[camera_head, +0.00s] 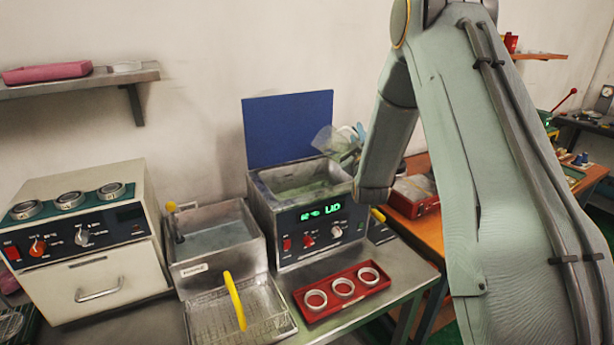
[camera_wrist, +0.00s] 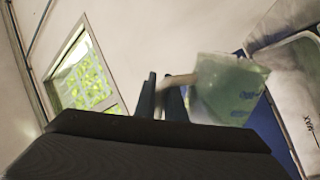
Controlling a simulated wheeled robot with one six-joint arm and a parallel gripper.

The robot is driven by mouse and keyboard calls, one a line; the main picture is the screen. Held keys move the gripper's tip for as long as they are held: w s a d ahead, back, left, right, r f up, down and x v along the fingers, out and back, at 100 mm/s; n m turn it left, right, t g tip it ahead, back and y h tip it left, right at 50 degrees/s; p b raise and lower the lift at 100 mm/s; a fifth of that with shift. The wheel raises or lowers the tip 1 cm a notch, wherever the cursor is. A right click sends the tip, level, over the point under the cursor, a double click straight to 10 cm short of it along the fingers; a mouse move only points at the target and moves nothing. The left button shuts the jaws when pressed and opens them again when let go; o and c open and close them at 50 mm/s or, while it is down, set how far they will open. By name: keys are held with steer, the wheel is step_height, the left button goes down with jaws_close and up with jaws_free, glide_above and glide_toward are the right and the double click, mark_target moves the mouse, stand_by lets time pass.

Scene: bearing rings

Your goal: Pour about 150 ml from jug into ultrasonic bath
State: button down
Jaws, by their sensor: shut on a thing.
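The jug (camera_head: 330,141) is a clear, greenish vessel held tilted above the back right of the ultrasonic bath (camera_head: 305,235). In the wrist view the jug (camera_wrist: 225,90) shows greenish contents, and its handle lies between the fingers of my gripper (camera_wrist: 168,95). My gripper is shut on the jug's handle; in the head view it is mostly hidden behind my arm. The bath is a steel box with its blue lid (camera_head: 288,128) standing open and a green lit display. Greenish liquid shows in its tank. I cannot tell whether liquid is flowing from the jug.
A second steel tank (camera_head: 215,240) stands left of the bath. A wire basket (camera_head: 240,315) with a yellow handle and a red tray (camera_head: 343,291) with three rings sit in front. A cream oven (camera_head: 85,245) is at the left. An orange table (camera_head: 425,228) is at the right.

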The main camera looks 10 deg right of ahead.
mark_target(354, 136)
steer(key=shift+a+r+n+t+y+p, duration=0.2)
steer(key=shift+a+r+n+y, duration=0.1)
steer(key=shift+n, duration=0.55)
steer(key=shift+a+r+n+t+y+p, duration=0.2)
steer(key=shift+a+n, duration=0.1)
steer(key=shift+n, duration=0.55)
steer(key=shift+s+a, duration=0.3)
steer(key=shift+s, duration=0.05)
steer(key=shift+s+n+t+y, duration=0.3)
steer(key=shift+n+y, duration=0.1)
steer(key=shift+n, duration=0.2)
steer(key=shift+s+d+r+n, duration=0.1)
steer(key=shift+s+d+n, duration=0.05)
steer(key=shift+n, duration=0.15)
steer(key=shift+s+a+n+p, duration=0.1)
steer(key=shift+a+n+p, duration=0.25)
steer(key=shift+n, duration=0.25)
stand_by(1.3)
